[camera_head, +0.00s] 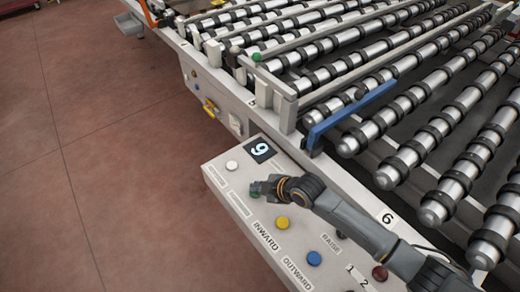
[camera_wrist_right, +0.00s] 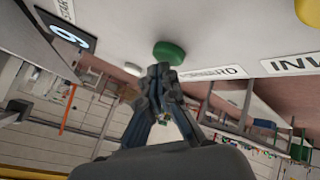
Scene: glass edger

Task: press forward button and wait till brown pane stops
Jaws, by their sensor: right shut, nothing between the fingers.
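The green button (camera_wrist_right: 169,53) sits on the control panel (camera_head: 213,176), beside a label ending in "RD" in the wrist view. In the head view the button (camera_head: 254,194) is partly covered by my right gripper (camera_head: 258,187). That gripper is shut and empty, with its fingertips (camera_wrist_right: 160,72) right at the button's edge in the wrist view. I cannot tell whether they touch it. No brown pane is visible in either view. My left gripper is not in view.
A white button (camera_head: 232,166), yellow button (camera_head: 282,223), blue button (camera_head: 314,258) and dark red button (camera_head: 379,273) share the panel. A display (camera_head: 261,150) reads 9. Conveyor rollers (camera_head: 415,150) and a blue bar (camera_head: 350,112) lie behind. The red floor (camera_head: 80,150) is clear.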

